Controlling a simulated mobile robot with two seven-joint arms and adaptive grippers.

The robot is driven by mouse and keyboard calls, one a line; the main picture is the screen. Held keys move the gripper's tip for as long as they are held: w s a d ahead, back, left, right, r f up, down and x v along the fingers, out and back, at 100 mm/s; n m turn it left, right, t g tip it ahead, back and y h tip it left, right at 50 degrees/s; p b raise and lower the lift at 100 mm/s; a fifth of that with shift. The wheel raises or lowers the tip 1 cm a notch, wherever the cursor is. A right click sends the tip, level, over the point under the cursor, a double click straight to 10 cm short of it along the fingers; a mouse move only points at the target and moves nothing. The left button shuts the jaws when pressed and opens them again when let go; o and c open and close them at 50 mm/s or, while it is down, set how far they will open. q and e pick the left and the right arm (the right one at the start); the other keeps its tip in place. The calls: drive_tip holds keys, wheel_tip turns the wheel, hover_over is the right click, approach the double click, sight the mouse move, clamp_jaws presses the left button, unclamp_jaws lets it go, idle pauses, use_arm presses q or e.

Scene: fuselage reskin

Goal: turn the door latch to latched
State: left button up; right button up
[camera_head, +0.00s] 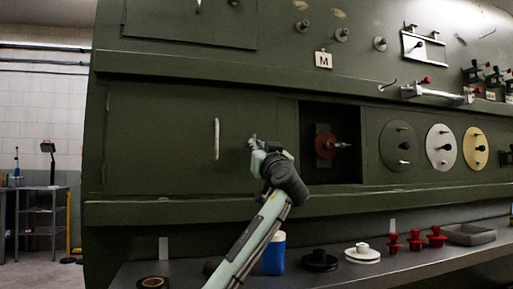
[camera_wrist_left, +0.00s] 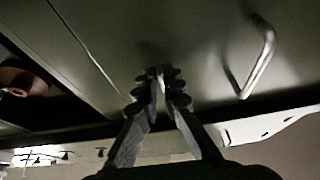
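The green door panel (camera_head: 160,140) sits flat in the fuselage side, with a pale vertical bar handle (camera_head: 216,138). The handle also shows in the left wrist view (camera_wrist_left: 262,60). My left gripper (camera_head: 253,140) is at the door's face, right of the handle and near the door's right edge. In the left wrist view my left gripper's fingertips (camera_wrist_left: 160,78) are close together around a small pale piece that looks like the door latch (camera_wrist_left: 160,80). The fingers hide most of it, so its angle cannot be told. My right gripper is in neither view.
Right of the door is a dark open recess (camera_head: 318,115) with a red-brown disc (camera_head: 326,146). Round plates (camera_head: 441,148) are further right. A bench (camera_head: 345,275) below holds a blue container (camera_head: 274,255), a black knob (camera_head: 319,261) and red pieces (camera_head: 415,241).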

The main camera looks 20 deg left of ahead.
use_arm(q)
drive_tip(key=shift+m, duration=0.5)
clamp_jaws()
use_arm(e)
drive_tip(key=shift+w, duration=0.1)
use_arm(q)
drive_tip(key=shift+s+a+r+m+g+h+p, duration=0.25)
drive_tip(key=shift+m+h+p, duration=0.95)
drive_tip(key=shift+m, duration=2.35)
drive_tip(key=shift+s+a+r+m+g+h+p, duration=0.1)
drive_tip(key=shift+a+r+m+h+p, duration=0.4)
drive_tip(key=shift+m+h, duration=2.2)
drive_tip(key=shift+s+r+m+g+h+p, duration=0.15)
drive_tip(key=shift+m+h+p, duration=0.65)
drive_tip(key=shift+m, duration=3.65)
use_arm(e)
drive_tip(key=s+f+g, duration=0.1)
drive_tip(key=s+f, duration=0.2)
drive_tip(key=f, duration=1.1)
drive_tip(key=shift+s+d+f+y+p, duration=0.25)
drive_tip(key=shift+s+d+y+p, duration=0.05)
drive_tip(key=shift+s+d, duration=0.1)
use_arm(q)
drive_tip(key=shift+y, duration=0.3)
drive_tip(key=o, duration=0.6)
unclamp_jaws()
drive_tip(key=shift+c, duration=0.2)
